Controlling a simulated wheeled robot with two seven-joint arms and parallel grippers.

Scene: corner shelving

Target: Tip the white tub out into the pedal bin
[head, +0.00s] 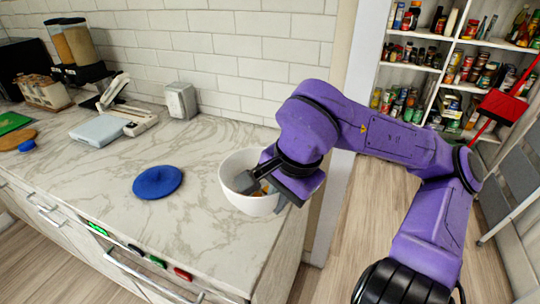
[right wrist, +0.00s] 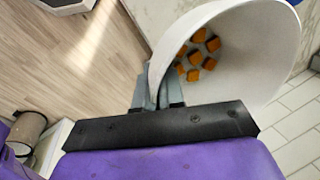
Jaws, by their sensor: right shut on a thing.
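The white tub (head: 236,194) is a round, deep bowl at the right end of the counter in the head view. In the right wrist view the tub (right wrist: 262,62) shows its open mouth, with several orange-brown chunks (right wrist: 203,50) inside. My right gripper (head: 262,190) is shut on the tub's wall near the rim; its grey fingers also show in the right wrist view (right wrist: 160,88). I cannot tell whether the tub touches the counter. A metal cylinder with a dark rim (right wrist: 27,130), possibly the pedal bin, stands on the floor at lower left. My left gripper is out of view.
The marble counter (head: 110,190) holds a blue disc (head: 157,182), a white scale-like device (head: 100,130), a grey box (head: 181,100) and dispensers (head: 75,45). Stocked shelves (head: 460,70) and a red dustpan (head: 502,106) are at right. Wooden floor (head: 345,235) is open beyond the counter's end.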

